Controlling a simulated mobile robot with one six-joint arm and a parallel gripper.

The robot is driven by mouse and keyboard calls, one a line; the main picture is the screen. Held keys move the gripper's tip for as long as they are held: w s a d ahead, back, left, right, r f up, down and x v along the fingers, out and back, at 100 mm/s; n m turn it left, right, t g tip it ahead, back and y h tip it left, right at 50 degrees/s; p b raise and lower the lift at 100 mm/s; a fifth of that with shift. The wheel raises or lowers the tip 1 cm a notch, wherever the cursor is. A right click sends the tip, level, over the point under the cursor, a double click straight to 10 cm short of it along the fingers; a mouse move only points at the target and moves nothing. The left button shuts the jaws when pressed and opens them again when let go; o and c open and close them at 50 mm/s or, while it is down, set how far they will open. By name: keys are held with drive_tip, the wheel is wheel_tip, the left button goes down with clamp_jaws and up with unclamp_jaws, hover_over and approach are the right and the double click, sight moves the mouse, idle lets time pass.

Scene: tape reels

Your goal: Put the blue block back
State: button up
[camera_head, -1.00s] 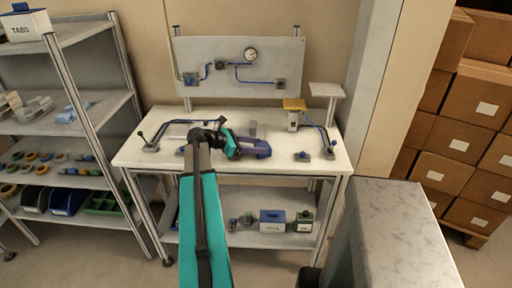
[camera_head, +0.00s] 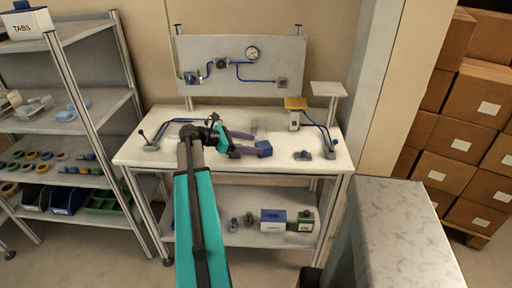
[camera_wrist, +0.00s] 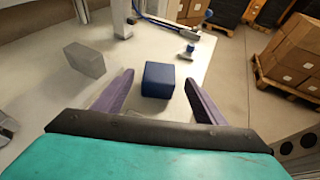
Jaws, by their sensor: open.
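The blue block (camera_head: 264,148) sits on the white workbench top (camera_head: 150,160), right of the middle. In the wrist view the blue block (camera_wrist: 158,79) stands on the bench between the two purple fingers, with a gap on both sides. My gripper (camera_head: 247,143) is open around or just short of the block, and nothing is held. In the wrist view my gripper (camera_wrist: 160,85) has its fingers spread wide. A grey block (camera_wrist: 84,60) stands to the left on the bench; it also shows in the head view (camera_head: 259,127).
A blue-grey fitting (camera_head: 303,155) lies right of the block. A stand with a yellow top (camera_head: 295,105) and blue tubing is behind it. A gauge panel (camera_head: 265,85) rises at the back. A shelf rack (camera_head: 90,100) stands left, cartons (camera_head: 460,145) right.

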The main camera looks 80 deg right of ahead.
drive_tip(key=b+v, duration=0.1)
drive_tip(key=v, duration=0.8)
idle(0.5)
